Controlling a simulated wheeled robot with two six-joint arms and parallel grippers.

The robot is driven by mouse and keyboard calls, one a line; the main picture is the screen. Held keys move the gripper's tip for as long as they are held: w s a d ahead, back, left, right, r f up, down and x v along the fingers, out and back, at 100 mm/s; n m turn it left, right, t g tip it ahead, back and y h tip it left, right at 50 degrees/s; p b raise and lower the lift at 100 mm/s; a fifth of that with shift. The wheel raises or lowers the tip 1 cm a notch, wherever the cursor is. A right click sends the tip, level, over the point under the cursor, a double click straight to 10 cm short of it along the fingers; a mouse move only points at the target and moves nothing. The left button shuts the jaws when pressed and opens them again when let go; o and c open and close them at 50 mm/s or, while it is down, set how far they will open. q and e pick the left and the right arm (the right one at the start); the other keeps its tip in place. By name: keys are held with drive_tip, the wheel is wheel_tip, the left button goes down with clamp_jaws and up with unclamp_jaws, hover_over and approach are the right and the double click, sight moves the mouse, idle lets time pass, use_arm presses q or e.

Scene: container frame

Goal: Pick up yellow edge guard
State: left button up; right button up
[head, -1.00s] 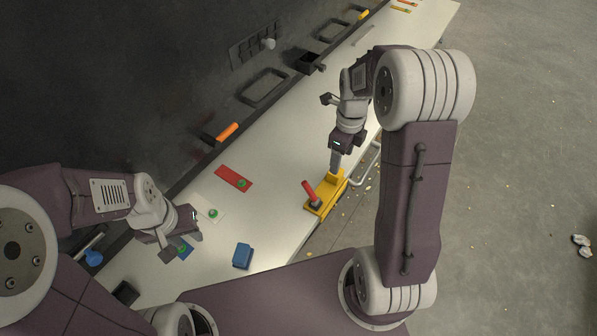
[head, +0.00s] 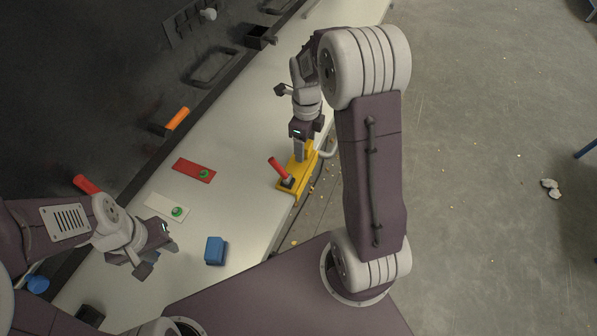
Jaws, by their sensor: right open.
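The yellow edge guard (head: 301,176) sits on the right edge of the pale bench, with a red-handled part (head: 279,169) on a dark base at its near end. My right gripper (head: 300,157) points down at the far end of the guard, its fingers overlapping it in the view. It is open; whether it touches the guard cannot be told. My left gripper (head: 158,259) is over the near left part of the bench, away from the guard. Its fingers are apart with nothing visible between them.
On the bench (head: 240,135) lie a red plate (head: 190,168) and a white plate (head: 160,206), each with a green knob, and a blue block (head: 215,250). A dark wall with an orange handle (head: 177,118) bounds the left. Open floor (head: 480,200) lies right.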

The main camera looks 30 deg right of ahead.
drive_tip(key=shift+s+d+f, duration=0.1)
drive_tip(key=shift+d+f, duration=0.05)
drive_tip(key=shift+a, duration=0.25)
drive_tip(key=c, duration=1.2)
clamp_jaws()
drive_tip(key=shift+d, duration=0.1)
